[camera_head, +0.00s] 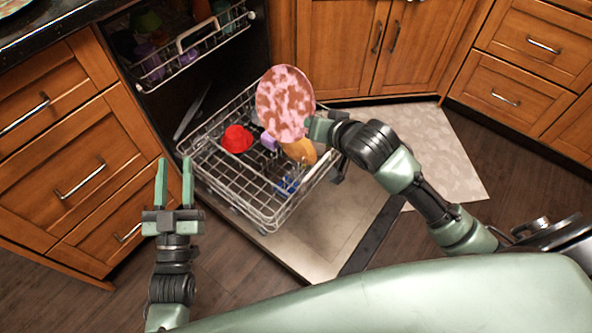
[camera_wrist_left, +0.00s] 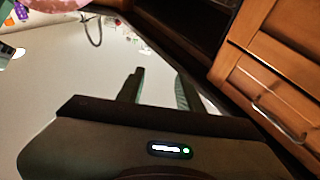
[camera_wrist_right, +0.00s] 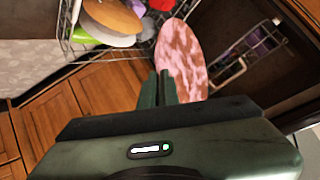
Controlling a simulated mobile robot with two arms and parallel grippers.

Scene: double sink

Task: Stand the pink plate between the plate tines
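The pink plate (camera_head: 285,103), mottled pink and dark red, is held up above the right part of the lower dishwasher rack (camera_head: 225,185). My right gripper (camera_head: 318,128) is shut on the plate's right edge; the plate also shows in the right wrist view (camera_wrist_right: 182,58) beyond the fingers (camera_wrist_right: 164,88). The plate's face is turned toward the head camera. The plate tines are too small to make out singly and the plate partly hides the rack's far side. My left gripper (camera_head: 174,182) is open and empty, left of the rack's front corner; its fingers (camera_wrist_left: 160,90) stand apart in the left wrist view.
The lower rack holds a red bowl (camera_head: 237,139), a purple item (camera_head: 268,141), an orange-brown item (camera_head: 299,150) and a blue item (camera_head: 287,185). The upper rack (camera_head: 190,50) is partly out with several dishes. The open dishwasher door (camera_head: 325,225) lies under the lower rack. Wooden cabinets (camera_head: 75,150) flank the left.

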